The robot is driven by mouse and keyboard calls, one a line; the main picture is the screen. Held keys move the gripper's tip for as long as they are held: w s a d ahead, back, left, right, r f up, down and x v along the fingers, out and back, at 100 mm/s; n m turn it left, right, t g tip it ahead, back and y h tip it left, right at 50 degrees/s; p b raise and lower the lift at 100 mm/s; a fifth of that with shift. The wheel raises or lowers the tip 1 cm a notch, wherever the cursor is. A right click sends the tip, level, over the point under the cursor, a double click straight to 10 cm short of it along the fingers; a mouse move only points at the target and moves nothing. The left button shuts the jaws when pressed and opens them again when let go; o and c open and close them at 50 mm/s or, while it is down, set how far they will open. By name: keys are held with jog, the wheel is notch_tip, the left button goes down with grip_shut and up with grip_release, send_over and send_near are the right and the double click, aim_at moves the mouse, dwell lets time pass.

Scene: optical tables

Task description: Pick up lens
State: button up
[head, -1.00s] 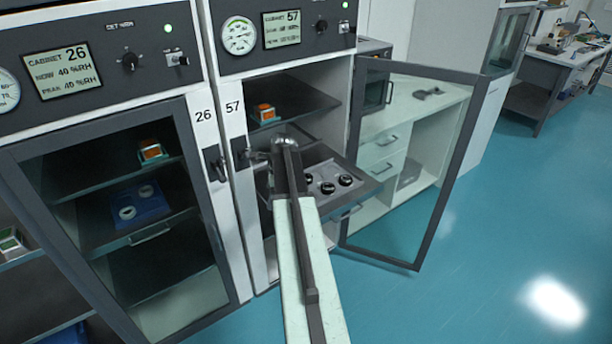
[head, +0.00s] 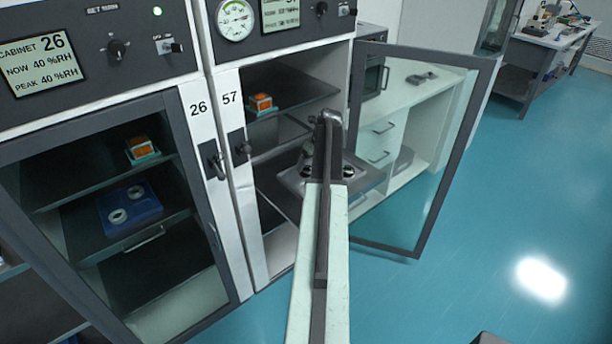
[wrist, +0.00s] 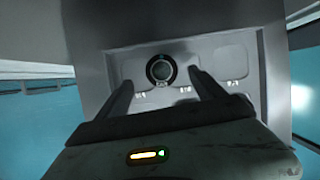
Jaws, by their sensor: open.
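A round lens (wrist: 161,70) with a dark ring mount sits in the middle of a pale grey tray (wrist: 90,60) in the wrist view. My gripper (wrist: 160,78) is open, with one finger to each side of the lens and nothing held. Whether the fingers touch the lens cannot be told. In the head view the pulled-out tray (head: 292,182) projects from cabinet 57. Dark-rimmed lenses show on it, one left (head: 306,171) and one right (head: 348,170) of my arm. My arm covers the middle of the tray, and my gripper's fingers are hidden there.
The glass door (head: 420,180) of cabinet 57 stands open to the right of the tray. Cabinet 26 (head: 90,200) on the left is closed, with a blue tray (head: 128,208) inside. An orange-topped box (head: 262,104) sits on the shelf above.

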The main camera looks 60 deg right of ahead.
aim_at(307, 170)
jog(key=b+x, duration=0.4)
jog(key=x, duration=0.1)
jog(key=shift+s+d, duration=0.1)
jog(key=shift+s, duration=0.15)
jog(key=shift+r, duration=0.15)
jog(key=c, duration=1.7)
jog(key=shift+o, duration=0.2)
jog(key=shift+r+p, duration=0.65)
jog(key=shift+p, duration=0.2)
notch_tip(307, 170, up, 3)
jog(key=p, duration=0.3)
jog(key=shift+s, duration=0.1)
jog(key=s, duration=0.5)
jog(key=s+a, duration=0.1)
jog(key=s, duration=0.4)
jog(key=s+a, duration=0.1)
jog(key=s, duration=0.4)
jog(key=shift+s+r+p, duration=0.35)
jog(key=shift+s, duration=0.05)
jog(key=shift+w, duration=0.1)
